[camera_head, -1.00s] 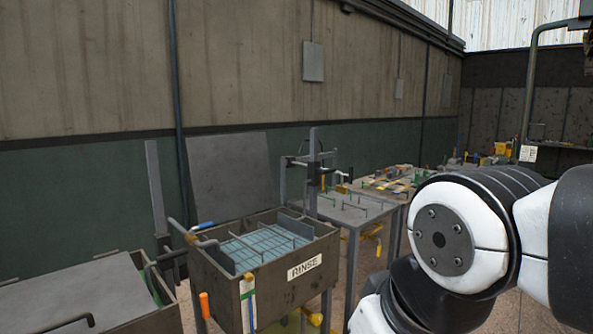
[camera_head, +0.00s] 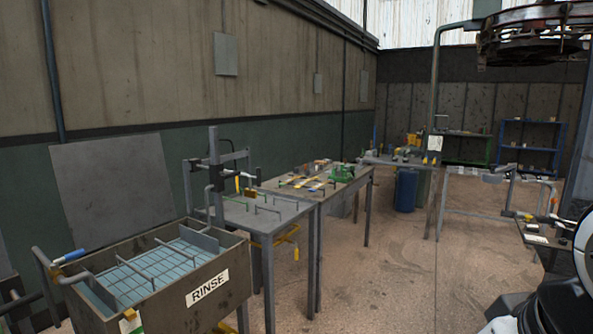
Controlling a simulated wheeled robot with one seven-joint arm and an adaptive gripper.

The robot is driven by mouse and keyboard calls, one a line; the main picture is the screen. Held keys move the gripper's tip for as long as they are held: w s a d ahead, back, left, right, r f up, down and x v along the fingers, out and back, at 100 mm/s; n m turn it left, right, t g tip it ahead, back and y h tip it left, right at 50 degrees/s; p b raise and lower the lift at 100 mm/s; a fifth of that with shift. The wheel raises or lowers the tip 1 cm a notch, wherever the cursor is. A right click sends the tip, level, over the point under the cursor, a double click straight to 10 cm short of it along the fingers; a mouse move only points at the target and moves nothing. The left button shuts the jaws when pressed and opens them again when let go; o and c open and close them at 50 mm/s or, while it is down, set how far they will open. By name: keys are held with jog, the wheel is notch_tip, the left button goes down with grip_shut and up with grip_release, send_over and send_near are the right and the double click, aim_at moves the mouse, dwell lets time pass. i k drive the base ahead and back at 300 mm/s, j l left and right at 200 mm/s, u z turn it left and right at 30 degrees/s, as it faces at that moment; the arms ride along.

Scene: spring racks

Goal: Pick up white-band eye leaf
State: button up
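I cannot make out a white-band eye leaf in the head view. Small items lie on the second table (camera_head: 348,186), some of them yellow and green, but they are too small to tell apart. White and black parts of my own arm show at the lower right. My gripper is not in view.
A tank marked RINSE (camera_head: 209,289) stands at the lower left, with a grey table (camera_head: 240,213) beyond it. A blue barrel (camera_head: 405,189) stands farther back. Green (camera_head: 466,147) and blue racks (camera_head: 530,146) stand by the far wall. The floor right of the tables is open.

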aim_at(320, 166)
jog(key=i+l+z, duration=0.3)
jog(key=i, duration=0.5)
jog(key=i+z, duration=0.25)
jog(key=i, duration=2.55)
jog(key=i+u, duration=0.2)
jog(key=i, duration=0.25)
jog(key=i+l+u, duration=0.15)
jog(key=i, duration=0.25)
jog(key=i+l+u, duration=0.2)
jog(key=i, duration=0.25)
jog(key=i+l+u, duration=0.15)
jog(key=i, duration=0.25)
jog(key=i+l+u, duration=0.3)
jog(key=i+u, duration=0.2)
jog(key=i, duration=0.15)
jog(key=i+l+u, duration=0.45)
jog(key=i+l, duration=0.1)
jog(key=i, duration=0.1)
